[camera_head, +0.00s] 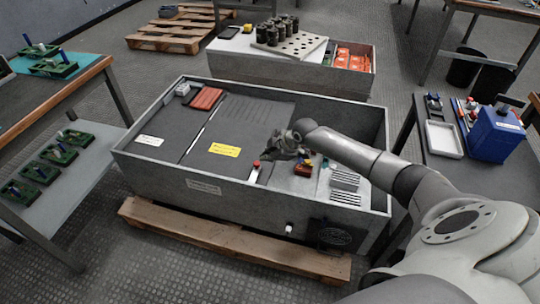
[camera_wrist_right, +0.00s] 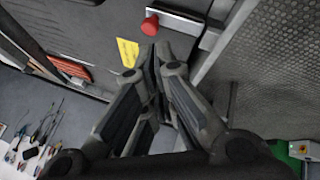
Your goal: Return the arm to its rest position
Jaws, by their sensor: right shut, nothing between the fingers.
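My right arm (camera_head: 365,160) comes in from the lower right and reaches over the open grey cabinet (camera_head: 150,167). My right gripper (camera_head: 276,152) is shut and empty above the cabinet's inner panel. In the right wrist view its fingers (camera_wrist_right: 158,58) are together, with a red knob (camera_wrist_right: 150,26) just beyond the tips. The red knob (camera_head: 256,163) sits on a light metal strip near the cabinet's front wall. I cannot tell the exact gap between fingertips and knob. My left gripper is not in view.
The cabinet rests on a wooden pallet (camera_head: 195,229). A yellow label (camera_head: 224,150) and a red block (camera_head: 206,99) are on its panel. A table with a blue box (camera_head: 495,134) stands at the right, and a bench (camera_head: 45,105) at the left.

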